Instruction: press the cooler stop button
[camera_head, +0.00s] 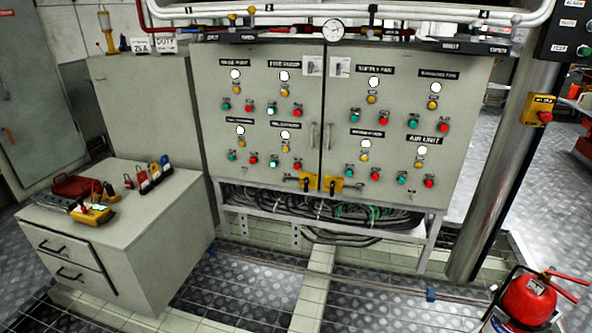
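A grey two-door control cabinet (325,180) stands ahead, carrying groups of a white lamp, a yellow knob, a green button and a red button under black labels. No label can be read clearly as the cooler. The lower label on the left door (286,125) is too blurred to read. Below it are a white lamp (285,135), a green button (273,163) and a red button (297,163). Another red button (253,156) is in the group to its left. The lower right door has red buttons (376,176) and (429,183). Neither of my grippers is in view.
A grey drawer unit (120,235) with tools and padlocks on top stands at front left. A red fire extinguisher (527,300) stands at lower right, near a metal column (505,165). Cables (300,208) hang under the cabinet.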

